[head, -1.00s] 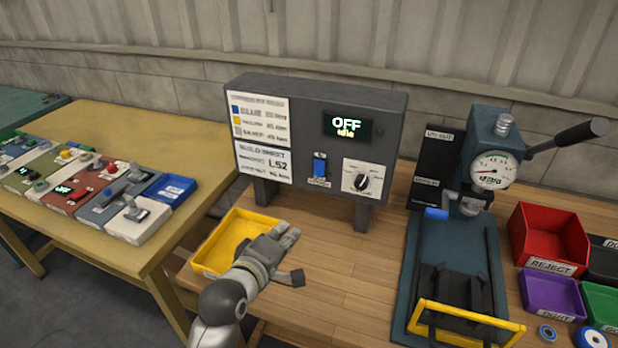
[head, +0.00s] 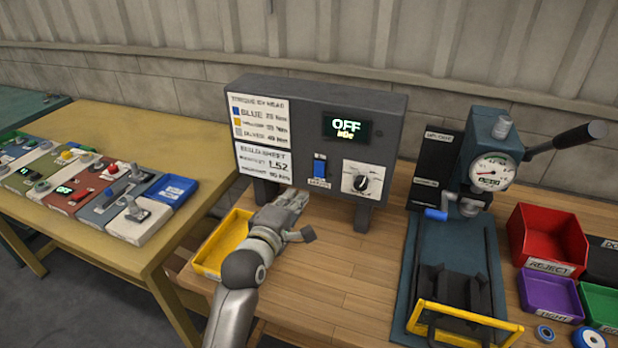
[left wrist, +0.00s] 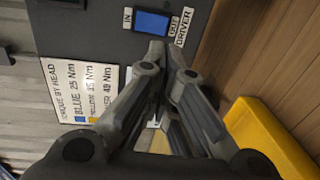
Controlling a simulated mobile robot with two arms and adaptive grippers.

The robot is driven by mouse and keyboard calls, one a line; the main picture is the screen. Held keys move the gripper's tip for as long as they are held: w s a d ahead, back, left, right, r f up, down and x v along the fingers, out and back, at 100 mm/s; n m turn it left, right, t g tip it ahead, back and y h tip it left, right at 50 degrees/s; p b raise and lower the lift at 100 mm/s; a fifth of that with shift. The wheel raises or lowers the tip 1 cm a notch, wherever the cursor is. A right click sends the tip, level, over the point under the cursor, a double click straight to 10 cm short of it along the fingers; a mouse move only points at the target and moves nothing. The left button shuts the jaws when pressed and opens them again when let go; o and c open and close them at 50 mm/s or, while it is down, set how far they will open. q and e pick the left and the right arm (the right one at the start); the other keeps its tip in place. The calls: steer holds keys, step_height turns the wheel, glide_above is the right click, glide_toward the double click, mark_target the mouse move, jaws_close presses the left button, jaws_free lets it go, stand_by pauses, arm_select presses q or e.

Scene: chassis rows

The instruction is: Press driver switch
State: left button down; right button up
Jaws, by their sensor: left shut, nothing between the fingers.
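The driver switch (head: 320,168) is a blue rocker on the front of the dark grey control box (head: 365,104), below its display. My left gripper (head: 300,197) is shut and empty, in front of the box and a little below and left of the switch. In the left wrist view its fingertips (left wrist: 167,50) are close together, just below the switch in the picture. I cannot tell the exact gap to it.
A black knob (head: 361,182) is right of the switch. A yellow bin (head: 222,243) lies beside my left arm. A press (head: 455,240) with a lever stands to the right, near red (head: 547,240) and purple bins. Bare wood lies between box and press.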

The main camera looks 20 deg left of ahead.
mark_target(314, 172)
arm_select(q)
steer(key=w, duration=0.3)
steer(key=w+p, duration=0.1)
steer(key=w, duration=0.2)
steer(key=w+f, duration=0.1)
steer(key=w, duration=0.2)
steer(key=shift+w+d+f, duration=0.1)
steer(key=shift+w+d, duration=0.05)
steer(key=shift+w, duration=0.1)
steer(key=shift+w+f+b, duration=0.15)
steer(key=shift+f+b, duration=0.2)
steer(key=shift+b, duration=0.2)
steer(key=shift+w+r+t, duration=0.1)
steer(key=shift+r+t, duration=0.15)
steer(key=shift+t, duration=0.05)
